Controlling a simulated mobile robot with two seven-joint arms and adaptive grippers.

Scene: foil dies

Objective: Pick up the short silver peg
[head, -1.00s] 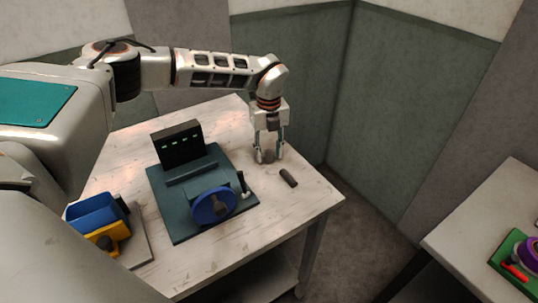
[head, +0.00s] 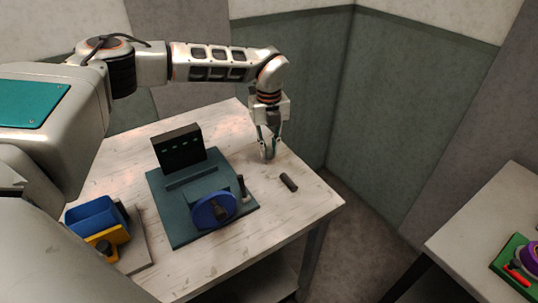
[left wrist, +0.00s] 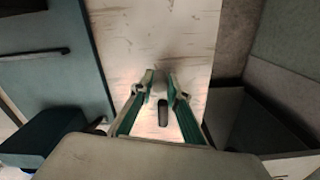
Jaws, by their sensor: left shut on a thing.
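My left gripper (head: 268,153) points down over the white table's right part. Its two fingers are close together, shut on a small short silver peg (left wrist: 160,82), which shows only as a grey shape between the fingertips in the left wrist view. The fingers hide most of the peg in the head view. I cannot tell whether it touches the table. My right gripper is not in view.
A dark peg (head: 289,182) lies on the white table (head: 300,207), close to my left gripper. A dark teal machine with a blue wheel (head: 214,210) stands to the left. A blue bin (head: 95,214) is at lower left. Another table holds a green board (head: 509,265).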

